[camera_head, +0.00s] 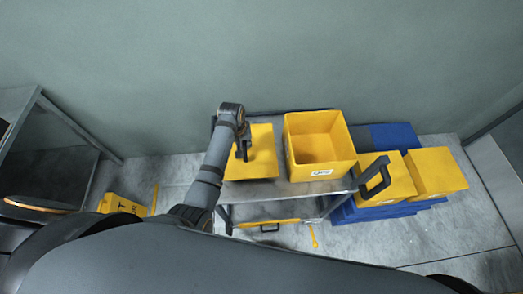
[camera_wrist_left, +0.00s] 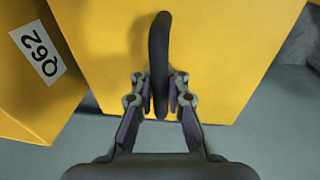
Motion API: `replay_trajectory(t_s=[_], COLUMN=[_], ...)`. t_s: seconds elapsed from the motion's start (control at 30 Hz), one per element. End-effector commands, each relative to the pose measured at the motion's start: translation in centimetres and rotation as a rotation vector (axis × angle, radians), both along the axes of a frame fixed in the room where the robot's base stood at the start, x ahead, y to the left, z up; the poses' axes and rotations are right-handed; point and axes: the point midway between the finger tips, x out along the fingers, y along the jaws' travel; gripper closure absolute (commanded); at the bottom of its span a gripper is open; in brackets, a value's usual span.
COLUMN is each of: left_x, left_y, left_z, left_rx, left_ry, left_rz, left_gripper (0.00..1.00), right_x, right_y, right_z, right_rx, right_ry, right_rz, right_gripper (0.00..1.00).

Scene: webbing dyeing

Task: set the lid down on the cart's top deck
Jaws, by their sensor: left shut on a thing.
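The lid (camera_head: 263,155) is a flat yellow panel with a black bar handle. In the head view it lies over the left part of the cart's top deck (camera_head: 290,189). I cannot tell whether it touches the deck or hangs just above it. My left gripper (camera_head: 242,150) is over the lid and shut on its handle. In the left wrist view the fingers (camera_wrist_left: 160,88) close around the black handle (camera_wrist_left: 159,50), with the yellow lid (camera_wrist_left: 215,60) behind it. My right gripper is not in view.
An open yellow bin (camera_head: 318,150) stands on the deck right of the lid; its Q62 label (camera_wrist_left: 40,53) shows in the wrist view. The cart has a black handle (camera_head: 375,178) at right. Yellow boxes (camera_head: 436,172) sit on blue stacks beyond. A yellow floor sign (camera_head: 122,205) is at left.

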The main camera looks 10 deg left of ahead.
Motion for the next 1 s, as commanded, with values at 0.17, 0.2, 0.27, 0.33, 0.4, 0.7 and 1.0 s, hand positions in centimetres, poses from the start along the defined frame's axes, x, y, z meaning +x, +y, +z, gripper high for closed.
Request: replay_trajectory(t_s=[0.17,0.2,0.27,0.33,0.4,0.7,1.0], left_x=[0.1,0.1,0.1,0.0,0.0,0.1,0.0], left_y=[0.0,0.0,0.0,0.0,0.0,0.0,0.0], left_z=[-2.2,-2.4,-2.5,-3.3,-4.6,-6.5,-6.8], left_rx=[0.000,0.000,0.000,-0.001,0.000,-0.001,-0.001], left_ry=[-0.002,-0.002,-0.002,-0.001,0.001,-0.004,-0.002], left_rz=[0.000,0.000,0.000,0.000,0.001,0.001,0.001], left_gripper=[1.00,1.00,1.00,1.00,1.00,1.00,0.75], right_x=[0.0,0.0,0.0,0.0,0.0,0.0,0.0], right_y=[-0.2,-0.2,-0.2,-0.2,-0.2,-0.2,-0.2], right_z=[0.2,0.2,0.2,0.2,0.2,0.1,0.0], right_rx=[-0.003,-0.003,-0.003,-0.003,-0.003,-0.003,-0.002], right_ry=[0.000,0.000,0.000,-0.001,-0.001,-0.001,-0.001], right_rz=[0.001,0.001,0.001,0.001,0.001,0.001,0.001], right_gripper=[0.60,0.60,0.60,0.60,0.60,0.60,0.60])
